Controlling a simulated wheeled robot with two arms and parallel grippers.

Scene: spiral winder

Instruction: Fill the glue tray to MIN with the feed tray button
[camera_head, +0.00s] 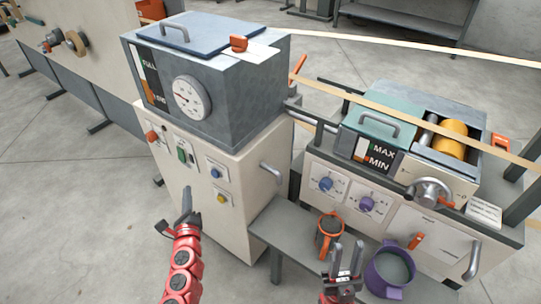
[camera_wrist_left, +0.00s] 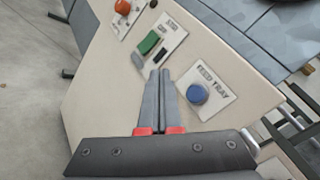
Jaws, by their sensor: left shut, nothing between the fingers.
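The blue feed tray button (camera_head: 216,173) is on the front of the cream cabinet; its "FEED TRAY" label reads in the left wrist view, where the button (camera_wrist_left: 197,94) is right of my fingertips. My left gripper (camera_head: 187,192) is shut and empty, in front of the cabinet, left of and below the button. In the left wrist view its fingertips (camera_wrist_left: 160,73) point at the panel between the green switch and the blue button. The glue tray (camera_head: 385,128) has a teal lid and a MAX/MIN gauge (camera_head: 377,154); its level is too small to read. My right gripper (camera_head: 346,258) is open and empty.
A green switch (camera_head: 182,154), a red-orange knob (camera_head: 152,136) and a yellow button (camera_head: 221,198) are near the blue button. A grey tank (camera_head: 240,100) with a dial tops the cabinet. An orange mug (camera_head: 329,240) and a purple pot (camera_head: 372,275) stand near my right gripper.

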